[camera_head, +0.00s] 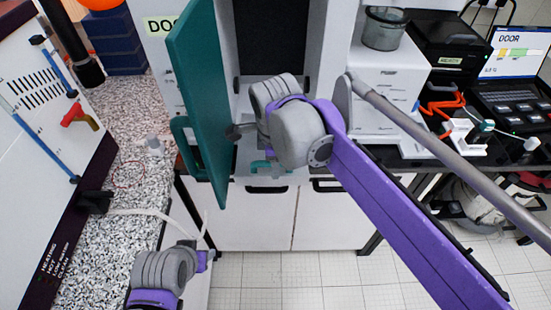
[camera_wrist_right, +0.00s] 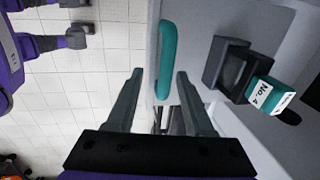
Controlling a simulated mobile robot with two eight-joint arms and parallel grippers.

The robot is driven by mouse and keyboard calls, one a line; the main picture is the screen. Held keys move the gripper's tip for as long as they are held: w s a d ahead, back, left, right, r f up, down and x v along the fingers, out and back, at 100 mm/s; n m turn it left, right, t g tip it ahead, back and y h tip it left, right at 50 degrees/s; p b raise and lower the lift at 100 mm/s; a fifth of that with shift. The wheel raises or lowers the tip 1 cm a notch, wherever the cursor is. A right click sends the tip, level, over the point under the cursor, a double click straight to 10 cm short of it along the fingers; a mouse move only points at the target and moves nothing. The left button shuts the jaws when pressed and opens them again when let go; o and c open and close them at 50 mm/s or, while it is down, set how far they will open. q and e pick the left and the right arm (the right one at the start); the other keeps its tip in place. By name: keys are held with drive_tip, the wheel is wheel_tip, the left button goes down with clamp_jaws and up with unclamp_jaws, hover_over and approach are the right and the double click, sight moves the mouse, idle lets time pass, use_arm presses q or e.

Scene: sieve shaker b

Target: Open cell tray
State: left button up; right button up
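The teal door (camera_head: 205,95) of the white cabinet stands swung open to the left. A teal bar handle (camera_wrist_right: 165,60), which I take to be the cell tray's, sits on a pale grey front in the right wrist view. A teal piece, likely the same handle, shows below my right wrist in the head view (camera_head: 262,168). My right gripper (camera_wrist_right: 158,80) is open, its two dark fingers apart on either side of the handle's near end. Contact is not clear. In the head view my right wrist hides this gripper.
A dark holder (camera_wrist_right: 228,65) with a teal block labelled No. 4 (camera_wrist_right: 268,95) lies right of the handle. White drawers with dark handles (camera_head: 265,189) are below. The speckled counter (camera_head: 125,165) is left, a laptop (camera_head: 515,60) right. The floor in front is open.

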drive_tip(key=shift+w, duration=0.15)
drive_tip(key=shift+r, duration=0.35)
wheel_tip(320, 180, up, 10)
drive_tip(key=s, duration=0.2)
drive_tip(key=shift+p, duration=0.45)
drive_tip(key=shift+s, duration=0.1)
drive_tip(key=s+d+f+n+t, duration=0.1)
drive_tip(key=s+d+f+n, duration=0.6)
drive_tip(key=f, duration=0.4)
drive_tip(key=s+d+f+n+t, duration=0.2)
drive_tip(key=s+d+f+n, duration=0.5)
drive_tip(key=d+f+n, duration=0.3)
drive_tip(key=shift+s+d+f+n, duration=0.15)
drive_tip(key=shift+s+f+n, duration=0.3)
drive_tip(key=shift+f, duration=0.5)
drive_tip(key=shift+w, duration=0.1)
